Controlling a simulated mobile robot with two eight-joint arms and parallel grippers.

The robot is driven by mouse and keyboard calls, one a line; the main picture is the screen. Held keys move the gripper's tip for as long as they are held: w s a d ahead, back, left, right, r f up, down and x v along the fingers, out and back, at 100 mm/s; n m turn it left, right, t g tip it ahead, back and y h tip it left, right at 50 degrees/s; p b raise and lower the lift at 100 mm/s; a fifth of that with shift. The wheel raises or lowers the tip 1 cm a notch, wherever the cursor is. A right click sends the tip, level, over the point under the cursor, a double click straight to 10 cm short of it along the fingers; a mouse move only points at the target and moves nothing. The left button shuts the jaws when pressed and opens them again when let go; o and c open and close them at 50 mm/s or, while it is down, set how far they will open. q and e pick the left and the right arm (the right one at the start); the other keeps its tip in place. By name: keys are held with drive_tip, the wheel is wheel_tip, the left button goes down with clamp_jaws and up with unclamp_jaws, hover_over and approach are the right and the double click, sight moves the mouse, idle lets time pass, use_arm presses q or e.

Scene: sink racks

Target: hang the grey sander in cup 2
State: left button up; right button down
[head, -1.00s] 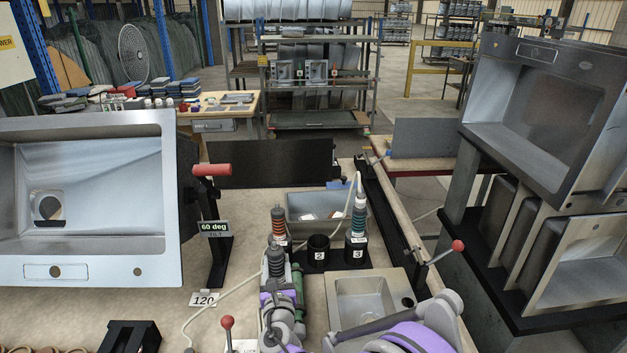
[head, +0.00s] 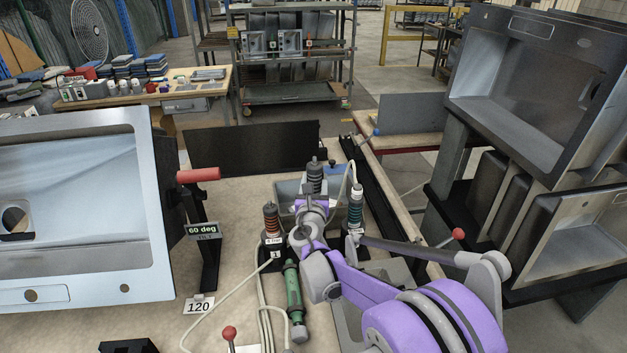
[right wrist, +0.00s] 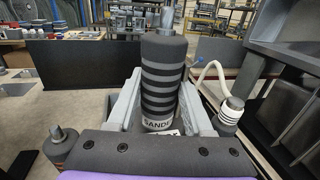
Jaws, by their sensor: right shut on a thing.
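The grey sander (head: 315,177), a dark cylinder with grey bands, stands upright in my right gripper (head: 312,205). In the right wrist view the sander (right wrist: 162,80) is between the two pale fingers, its label partly readable. It is over the middle of the rack, between the orange-ringed tool (head: 271,222) in cup 1 and the teal-ringed tool (head: 355,208) on the right. Its top is higher than theirs. Cup 2 and the sander's lower end are hidden behind my gripper, so I cannot tell whether it has entered the cup. My left gripper is not in view.
A green tool (head: 293,292) lies in front of the rack with a pale cord (head: 225,300) beside it. A grey bin (head: 288,188) is behind. A tilted steel sink (head: 75,215) fills the left; more sinks (head: 535,85) stand at right.

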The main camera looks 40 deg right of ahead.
drive_tip(key=shift+w+f+b, duration=0.1)
drive_tip(key=shift+f+b, duration=3.85)
drive_tip(key=shift+f, duration=2)
drive_tip(key=shift+f+b, duration=0.55)
drive_tip(key=shift+c, duration=1.1)
unclamp_jaws()
drive_tip(key=v, duration=1.1)
